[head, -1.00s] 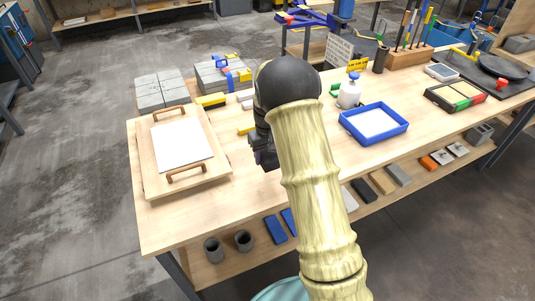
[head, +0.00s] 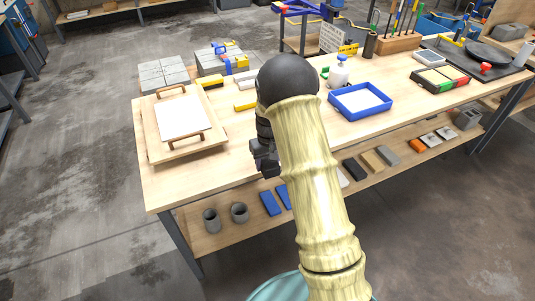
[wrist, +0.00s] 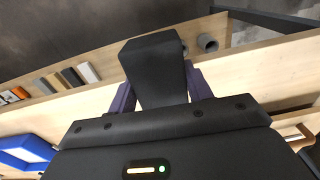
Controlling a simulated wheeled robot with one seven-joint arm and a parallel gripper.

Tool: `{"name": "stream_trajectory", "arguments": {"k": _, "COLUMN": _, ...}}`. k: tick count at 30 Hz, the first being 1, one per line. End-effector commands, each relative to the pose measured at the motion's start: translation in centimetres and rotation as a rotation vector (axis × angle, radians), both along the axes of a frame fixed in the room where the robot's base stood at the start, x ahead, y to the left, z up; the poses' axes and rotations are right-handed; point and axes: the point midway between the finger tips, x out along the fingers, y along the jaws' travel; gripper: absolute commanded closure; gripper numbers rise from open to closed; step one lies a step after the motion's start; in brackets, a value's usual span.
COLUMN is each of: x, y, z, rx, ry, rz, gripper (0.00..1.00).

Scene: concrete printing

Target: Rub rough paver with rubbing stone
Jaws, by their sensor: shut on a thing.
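My gripper (head: 264,158) hangs near the table's front edge in the head view, partly behind my arm. In the wrist view my gripper (wrist: 161,92) is shut on a dark grey block (wrist: 156,62), which looks like the rubbing stone; it sits between two purple fingers. I cannot tell which paver is the rough one. The held block is apart from them.
A wooden board with handles and a white sheet (head: 181,116) lies at the table's left. A blue tray (head: 360,101) and a white bottle (head: 338,73) stand right of my arm. The lower shelf carries grey cups (head: 211,220) and several blocks (head: 372,161).

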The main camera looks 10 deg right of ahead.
Motion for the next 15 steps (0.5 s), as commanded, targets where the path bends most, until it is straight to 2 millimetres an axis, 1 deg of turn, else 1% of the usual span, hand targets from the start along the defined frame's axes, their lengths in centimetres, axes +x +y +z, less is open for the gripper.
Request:
{"name": "stream_trajectory", "arguments": {"k": 1, "x": -0.4, "y": 0.0, "z": -0.7, "rx": 0.003, "ry": 0.002, "rz": -0.007, "gripper": 0.68}}
{"name": "stream_trajectory", "arguments": {"k": 5, "x": -1.3, "y": 0.1, "z": -2.5, "rx": 0.007, "ry": 0.002, "rz": -0.025, "gripper": 0.68}}
{"name": "stream_trajectory", "arguments": {"k": 10, "x": -2.9, "y": 0.2, "z": -5.2, "rx": 0.009, "ry": 0.002, "rz": -0.056, "gripper": 0.68}}
{"name": "stream_trajectory", "arguments": {"k": 14, "x": -4.6, "y": 0.1, "z": -7.6, "rx": 0.008, "ry": 0.005, "rz": -0.086, "gripper": 0.68}}
{"name": "stream_trajectory", "arguments": {"k": 15, "x": -5.3, "y": 0.1, "z": -8.4, "rx": 0.006, "ry": 0.007, "rz": -0.097, "gripper": 0.68}}
